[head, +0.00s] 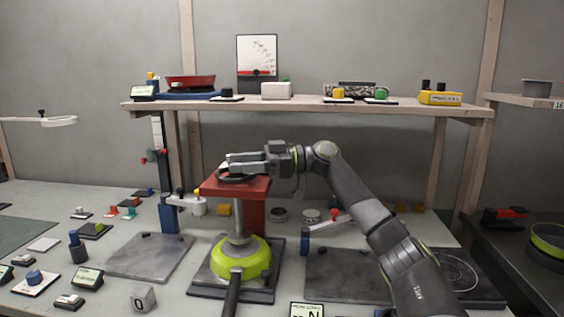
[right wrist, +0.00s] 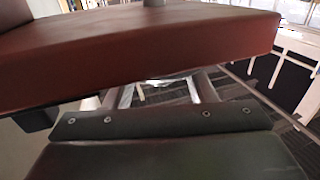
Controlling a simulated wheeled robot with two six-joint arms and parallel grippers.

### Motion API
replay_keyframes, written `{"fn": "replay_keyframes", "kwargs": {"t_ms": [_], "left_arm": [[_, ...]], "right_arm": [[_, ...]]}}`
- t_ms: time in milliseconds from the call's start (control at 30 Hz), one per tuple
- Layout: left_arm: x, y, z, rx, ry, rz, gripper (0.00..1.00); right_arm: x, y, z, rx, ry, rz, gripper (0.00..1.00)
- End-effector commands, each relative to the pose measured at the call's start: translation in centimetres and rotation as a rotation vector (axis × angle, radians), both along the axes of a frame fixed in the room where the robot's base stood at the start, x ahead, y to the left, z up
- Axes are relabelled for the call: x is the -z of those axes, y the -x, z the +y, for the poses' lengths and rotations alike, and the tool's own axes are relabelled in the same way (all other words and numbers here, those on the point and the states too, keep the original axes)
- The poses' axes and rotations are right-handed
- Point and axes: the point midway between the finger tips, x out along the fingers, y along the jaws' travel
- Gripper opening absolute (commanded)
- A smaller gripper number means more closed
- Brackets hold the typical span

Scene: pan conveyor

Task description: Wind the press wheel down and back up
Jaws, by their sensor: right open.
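The press (head: 250,190) has a red frame and stands in the middle of the bench on a dark base. Its dark press wheel (head: 232,178) lies on top of the red head and is partly hidden by my gripper. The grey ram reaches down to a lime-green pan (head: 238,262) under it. My right gripper (head: 230,163) is open, pointing left over the top of the press at the wheel. I cannot tell if its fingers touch the wheel. In the right wrist view the red press head (right wrist: 140,55) fills the upper part. My left gripper is not in view.
A wooden shelf (head: 300,106) with several small items spans behind the press. Grey plates lie left (head: 150,258) and right (head: 340,277) of it. Small blocks and signs crowd the bench's left front. A dark side table (head: 510,258) with another green pan stands at right.

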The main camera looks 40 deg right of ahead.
Motion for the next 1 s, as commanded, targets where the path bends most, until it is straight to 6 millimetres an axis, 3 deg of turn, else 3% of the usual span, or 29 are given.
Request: {"fn": "replay_keyframes", "kwargs": {"t_ms": [600,800,1000], "left_arm": [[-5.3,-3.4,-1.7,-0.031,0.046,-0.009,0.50],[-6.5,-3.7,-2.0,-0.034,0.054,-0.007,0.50],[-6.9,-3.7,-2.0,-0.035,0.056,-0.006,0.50]], "right_arm": [[0.2,6.8,-10.7,0.004,0.001,0.002,0.51],[0.0,8.1,-12.8,0.002,0.001,0.000,0.51],[0.0,8.5,-13.3,0.000,0.000,-0.002,0.51]]}}
